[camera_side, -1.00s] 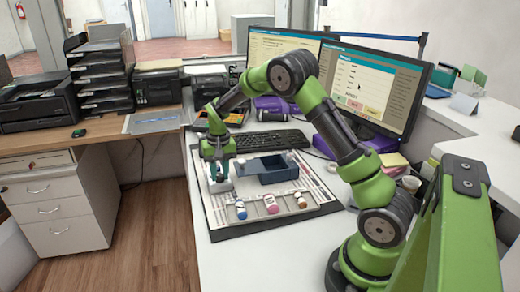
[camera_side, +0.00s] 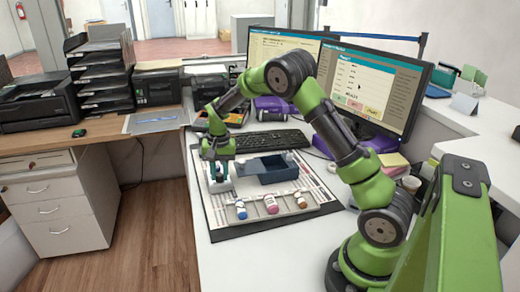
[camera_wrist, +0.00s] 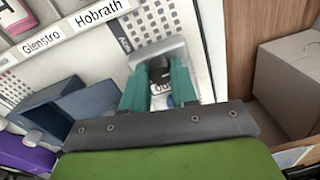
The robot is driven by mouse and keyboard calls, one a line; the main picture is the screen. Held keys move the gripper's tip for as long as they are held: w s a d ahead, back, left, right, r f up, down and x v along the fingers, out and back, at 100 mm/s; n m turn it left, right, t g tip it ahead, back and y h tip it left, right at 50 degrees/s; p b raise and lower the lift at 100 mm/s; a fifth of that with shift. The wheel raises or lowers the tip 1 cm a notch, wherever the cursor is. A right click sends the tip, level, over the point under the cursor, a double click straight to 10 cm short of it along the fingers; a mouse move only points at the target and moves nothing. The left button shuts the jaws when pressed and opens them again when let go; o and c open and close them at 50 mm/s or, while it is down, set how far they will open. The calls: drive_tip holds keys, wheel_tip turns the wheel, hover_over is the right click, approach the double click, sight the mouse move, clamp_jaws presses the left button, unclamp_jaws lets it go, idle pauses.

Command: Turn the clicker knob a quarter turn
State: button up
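The clicker is a pale grey block with a dark knob (camera_wrist: 160,70) on top, seen in the wrist view. In the side view the grey block (camera_side: 221,186) sits on the left part of the patterned board, under my gripper. My gripper (camera_wrist: 160,82) points down with its two teal fingers on either side of the knob. It also shows in the side view (camera_side: 219,172). The fingers stand apart with the knob filling most of the gap. I cannot tell whether they press on it. Part of a label shows between the fingers; the knob's lower part is hidden.
A dark blue open bin (camera_side: 278,176) stands right of the clicker on the board (camera_side: 225,223). Several small bottles, one of them pink-red (camera_side: 271,204), lie along the front. A keyboard (camera_side: 272,139) and monitors (camera_side: 372,86) are behind.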

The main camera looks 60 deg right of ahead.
sight(222, 175)
drive_tip(key=o, duration=0.4)
drive_tip(key=shift+o, duration=0.2)
wheel_tip(222, 175, up, 17)
drive_tip(key=shift+s+d, duration=0.2)
drive_tip(key=shift+s, duration=0.1)
drive_tip(key=shift+d, duration=0.1)
